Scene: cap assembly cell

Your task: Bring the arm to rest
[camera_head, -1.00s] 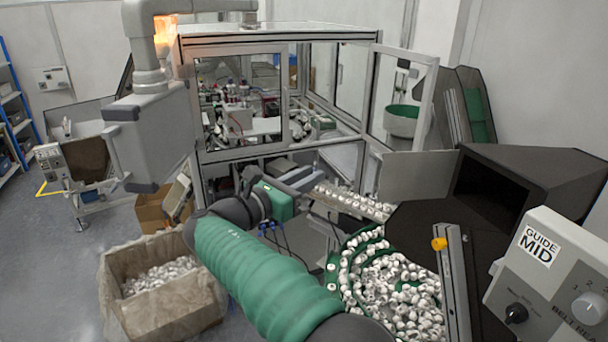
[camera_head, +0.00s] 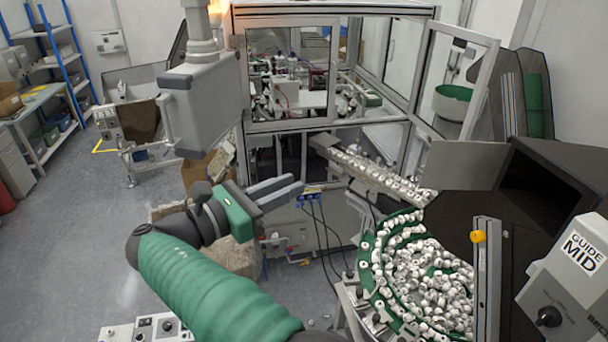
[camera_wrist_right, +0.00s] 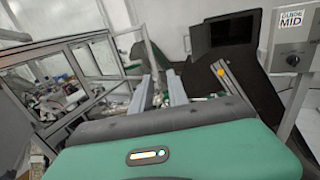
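My right arm, with its green sleeve (camera_head: 205,285), comes in from the bottom of the head view and reaches up and left. Its gripper (camera_head: 299,184) points right, in front of the machine frame and left of the chute of white caps (camera_head: 375,172). The two grey fingers are apart, with nothing seen between them. In the right wrist view the gripper (camera_wrist_right: 159,77) also shows its fingers spread and empty. My left gripper is in neither view.
A bowl feeder (camera_head: 372,262) full of white caps stands right of my arm. A glazed machine cabinet (camera_head: 340,122) is behind. A guide control box (camera_head: 570,275) is at right. A cardboard box (camera_head: 235,258) is partly hidden behind my arm. Grey floor (camera_head: 75,225) is open at left.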

